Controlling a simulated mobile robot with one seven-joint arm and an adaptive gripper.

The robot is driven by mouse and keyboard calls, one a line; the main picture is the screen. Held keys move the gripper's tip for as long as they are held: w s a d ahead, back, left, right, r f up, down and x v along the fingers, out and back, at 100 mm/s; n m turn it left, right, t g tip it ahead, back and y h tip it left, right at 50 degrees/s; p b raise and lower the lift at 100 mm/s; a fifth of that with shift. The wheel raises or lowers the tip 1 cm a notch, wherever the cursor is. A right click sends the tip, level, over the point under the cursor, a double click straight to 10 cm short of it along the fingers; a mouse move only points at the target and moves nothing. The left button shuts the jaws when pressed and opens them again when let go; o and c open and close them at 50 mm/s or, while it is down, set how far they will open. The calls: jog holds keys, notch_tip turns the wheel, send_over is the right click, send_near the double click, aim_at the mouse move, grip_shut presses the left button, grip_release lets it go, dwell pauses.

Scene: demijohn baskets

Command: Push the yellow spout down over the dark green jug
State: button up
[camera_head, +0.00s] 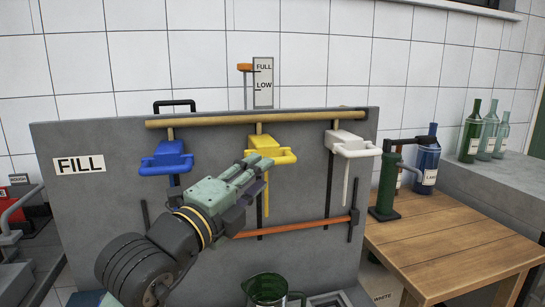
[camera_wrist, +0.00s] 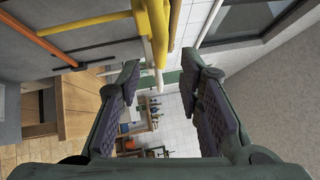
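The yellow spout (camera_head: 261,143) hangs from the wooden rail on the grey panel, between a blue and a white spout. Its loop handle sticks out to the right. The dark green jug (camera_head: 265,287) stands below it at the bottom edge, partly cut off. My gripper (camera_head: 256,166) is just below and left of the yellow handle. In the wrist view my gripper (camera_wrist: 165,68) is open, with nothing clamped. The yellow spout (camera_wrist: 155,30) shows there at the top, its end between the fingertips; I cannot tell whether they touch.
The blue spout (camera_head: 166,158) and white spout (camera_head: 352,145) hang on either side. An orange-brown bar (camera_head: 300,227) crosses the panel below. A wooden table (camera_head: 455,245) at right carries a dark green device (camera_head: 386,185) and a blue bottle (camera_head: 427,165). More bottles stand on a grey ledge.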

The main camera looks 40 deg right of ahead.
jog(key=p+x, duration=0.1)
jog(key=x, duration=0.5)
jog(key=shift+w+d+p, duration=0.2)
jog(key=shift+d+p, duration=0.1)
jog(key=shift+d, duration=0.05)
jog(key=shift+c, duration=0.6)
grip_shut()
